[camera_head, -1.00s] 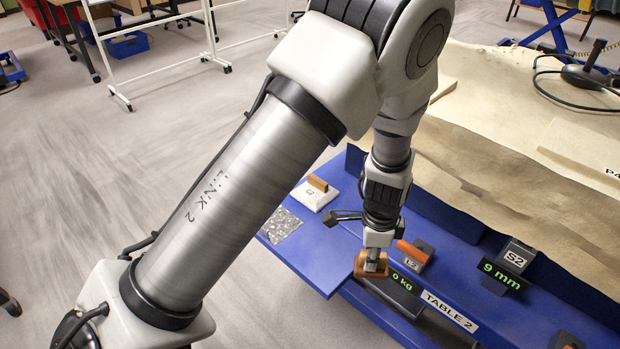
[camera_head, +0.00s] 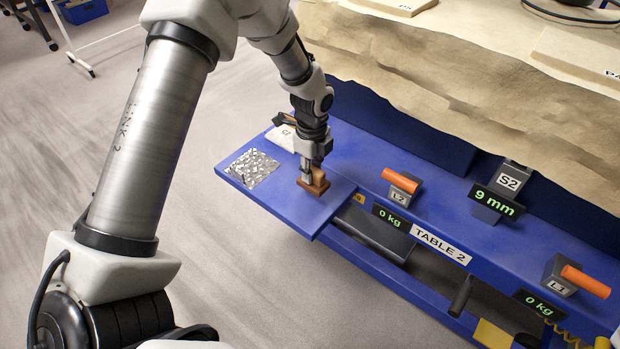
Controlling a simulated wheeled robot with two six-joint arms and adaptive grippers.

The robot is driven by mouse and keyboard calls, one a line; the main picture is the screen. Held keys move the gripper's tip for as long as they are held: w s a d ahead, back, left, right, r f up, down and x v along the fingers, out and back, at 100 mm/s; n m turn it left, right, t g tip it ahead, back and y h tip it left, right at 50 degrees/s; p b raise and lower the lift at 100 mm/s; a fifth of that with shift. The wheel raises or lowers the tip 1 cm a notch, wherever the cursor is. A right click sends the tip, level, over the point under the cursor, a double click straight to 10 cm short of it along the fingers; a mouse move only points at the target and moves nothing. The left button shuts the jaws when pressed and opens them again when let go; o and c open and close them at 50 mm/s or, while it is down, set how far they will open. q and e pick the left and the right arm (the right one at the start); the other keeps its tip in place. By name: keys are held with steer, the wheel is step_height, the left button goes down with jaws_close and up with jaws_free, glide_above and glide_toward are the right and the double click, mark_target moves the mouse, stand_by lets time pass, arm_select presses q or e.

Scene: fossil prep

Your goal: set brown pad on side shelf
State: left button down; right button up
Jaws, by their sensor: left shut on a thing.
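The brown pad (camera_head: 315,185) is a small brown block with an upright grip. My left gripper (camera_head: 311,174) is shut on its grip. The pad is at the blue side shelf (camera_head: 285,208), over its right part near the front edge; I cannot tell whether it touches the surface. The side shelf sticks out at the left end of the blue table. My right gripper is not in view.
A grey speckled sheet (camera_head: 252,168) lies on the shelf left of the pad. A white pad (camera_head: 283,136) lies behind, partly hidden by my arm. Orange-handled levers (camera_head: 401,174) and a 9 mm display (camera_head: 495,203) stand to the right. Bare shelf lies around the brown pad.

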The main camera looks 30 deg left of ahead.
arm_select(q)
steer(key=shift+w+a+f, duration=0.1)
steer(key=shift+a+f, duration=0.15)
steer(key=shift+f, duration=0.15)
step_height(320, 180, down, 3)
steer(key=shift+d+r+b, duration=0.1)
steer(key=shift+r+b, duration=0.1)
steer(key=shift+b, duration=0.15)
steer(key=shift+f, duration=0.1)
steer(key=c, duration=1)
jaws_free()
steer(key=shift+f, duration=0.1)
step_height(320, 180, up, 12)
steer(key=shift+r+p, duration=0.2)
steer(key=shift+p, duration=0.85)
